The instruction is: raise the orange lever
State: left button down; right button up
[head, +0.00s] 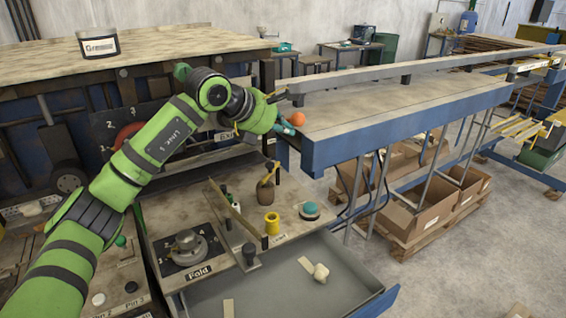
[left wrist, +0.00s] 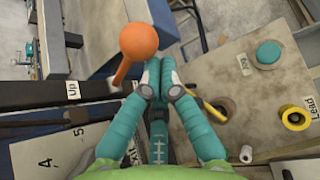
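The orange lever (head: 298,119) is at the near left end of the long blue bench, with a round knob on a short shaft. In the left wrist view its knob (left wrist: 138,40) and shaft stand just left of and beyond my fingertips. My left gripper (left wrist: 157,72) has teal fingers that meet at the tips, with nothing seen between them. In the head view the left gripper (head: 286,128) is right beside the lever knob; whether it touches the lever I cannot tell. An "Up" label (left wrist: 72,90) sits on the dark bar left of the lever. My right gripper is not in view.
A worktop panel with a "Fold" dial (head: 187,246), a yellow spool (head: 272,223) and a teal-topped round item (head: 310,210) lies below my arm. An open grey drawer (head: 345,262) is in front. Cardboard boxes (head: 420,212) stand under the blue bench (head: 400,123).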

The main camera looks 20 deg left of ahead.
pick_arm(q)
jog(key=r, duration=0.2)
jog(key=shift+w+r, duration=0.3)
jog(key=shift+a+r, duration=0.1)
jog(key=shift+a, duration=0.2)
jog(key=shift+s+a+r, duration=0.15)
jog(key=shift+r, duration=0.05)
jog(key=v, duration=1.1)
jog(key=shift+s, duration=0.25)
